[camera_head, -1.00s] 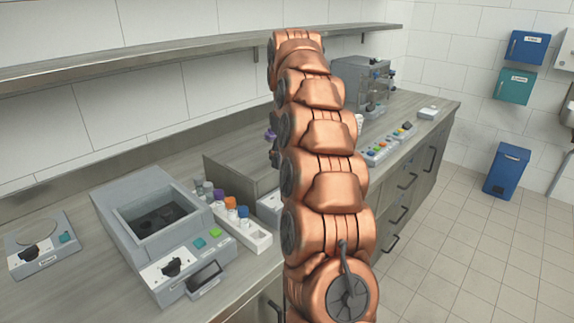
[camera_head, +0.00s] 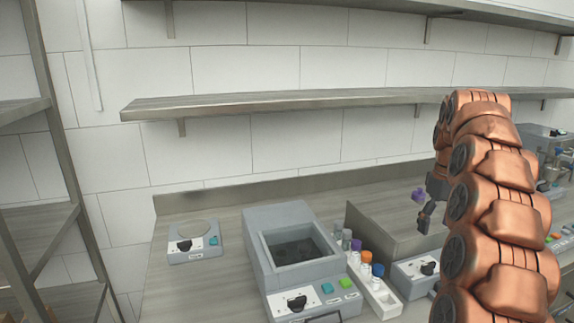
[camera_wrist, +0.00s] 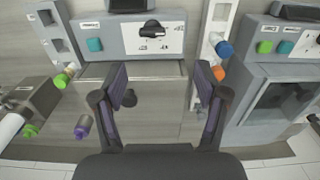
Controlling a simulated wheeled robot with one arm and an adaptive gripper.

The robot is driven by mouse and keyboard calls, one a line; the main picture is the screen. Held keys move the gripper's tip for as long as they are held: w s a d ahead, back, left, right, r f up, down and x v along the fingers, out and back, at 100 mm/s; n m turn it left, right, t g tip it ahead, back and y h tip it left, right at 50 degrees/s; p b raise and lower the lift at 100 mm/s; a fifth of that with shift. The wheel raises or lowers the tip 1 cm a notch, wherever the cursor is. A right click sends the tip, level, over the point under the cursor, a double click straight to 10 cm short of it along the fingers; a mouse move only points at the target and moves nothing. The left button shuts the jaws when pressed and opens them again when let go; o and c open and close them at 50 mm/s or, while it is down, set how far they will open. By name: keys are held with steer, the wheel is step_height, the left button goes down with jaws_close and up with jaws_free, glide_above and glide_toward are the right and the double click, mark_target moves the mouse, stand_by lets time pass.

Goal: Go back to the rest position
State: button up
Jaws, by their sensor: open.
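My gripper (camera_wrist: 162,82) is open in the wrist view, its two dark fingers with purple inner faces spread apart and nothing between them. Beyond it is a grey device (camera_wrist: 140,38) with a black knob and a teal button. In the head view my copper-coloured arm stands at the right. My gripper (camera_head: 424,210) shows small and dark at the arm's left side, above the counter near a grey box-like unit (camera_head: 385,235). Its fingers are too small to tell apart there.
A white rack (camera_head: 375,292) holds several tubes with orange, blue and other caps. Left of it stands a grey machine with a dark well (camera_head: 262,262). A small device with a round holder (camera_head: 195,240) is further left. A shelf (camera_head: 300,101) runs along the wall above the counter.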

steer(key=s+a+r+p, duration=0.1)
steer(key=s+a+p, duration=0.1)
steer(key=s+a, duration=1.25)
steer(key=s+a+f+m, duration=0.1)
steer(key=s+a+f, duration=0.1)
steer(key=s, duration=0.5)
steer(key=s+a+f+m+g+p, duration=0.1)
steer(key=s+a+f, duration=0.2)
steer(key=s, duration=0.5)
steer(key=s+a+f+p, duration=0.1)
steer(key=s+a+f, duration=0.2)
steer(key=s, duration=0.5)
steer(key=shift+a+f+m+g, duration=0.2)
steer(key=shift+f+m+g, duration=0.1)
steer(key=shift+f+m, duration=0.15)
